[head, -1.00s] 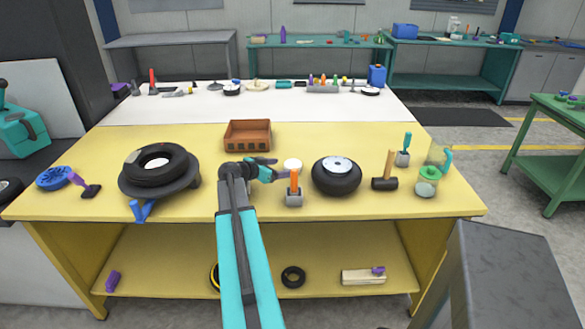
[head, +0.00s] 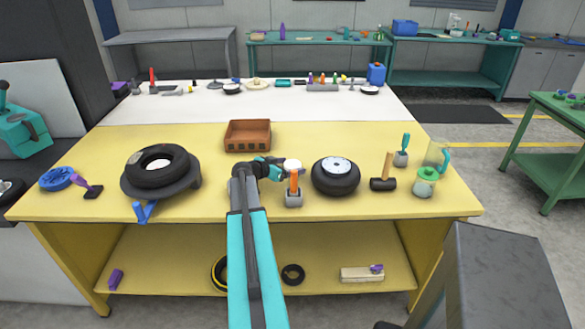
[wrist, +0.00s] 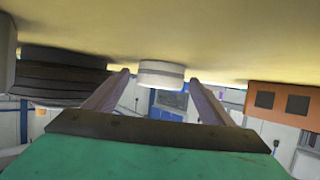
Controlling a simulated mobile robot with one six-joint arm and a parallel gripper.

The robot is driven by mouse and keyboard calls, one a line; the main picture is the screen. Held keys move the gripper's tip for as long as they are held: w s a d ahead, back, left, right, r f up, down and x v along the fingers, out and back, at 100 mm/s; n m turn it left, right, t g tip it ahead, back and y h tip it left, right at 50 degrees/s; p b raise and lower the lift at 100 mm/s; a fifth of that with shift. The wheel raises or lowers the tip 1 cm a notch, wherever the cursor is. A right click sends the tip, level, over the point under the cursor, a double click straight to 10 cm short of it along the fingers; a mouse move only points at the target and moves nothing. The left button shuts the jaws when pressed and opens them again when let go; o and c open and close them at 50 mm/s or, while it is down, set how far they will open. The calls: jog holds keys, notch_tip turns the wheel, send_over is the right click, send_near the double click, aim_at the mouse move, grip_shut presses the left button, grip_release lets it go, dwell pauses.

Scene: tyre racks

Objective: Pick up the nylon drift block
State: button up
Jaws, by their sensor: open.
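The nylon drift block is most likely the short white cylinder (head: 292,163) on the yellow bench, behind the orange-handled tool and left of the black tyre. In the wrist view, which looks upside down, the white cylinder (wrist: 161,75) shows between my two fingertips, with a small gap on each side. My gripper (head: 288,168) is open and low over the bench, reaching rightward to the cylinder. It also shows in the wrist view (wrist: 159,77). In the head view my gripper partly covers the cylinder's lower part.
An orange-handled tool in a grey holder (head: 294,192) stands just in front of my gripper. A tyre with a hub (head: 336,175) stands close to the right. A brown crate (head: 248,136) is behind. A tyre on a stand (head: 160,172) is left.

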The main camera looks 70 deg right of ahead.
aim_at(289, 166)
jog(key=c, duration=1.2)
jog(key=shift+r, duration=0.1)
jog(key=shift+r+b, duration=1.4)
jog(key=shift+r, duration=3.55)
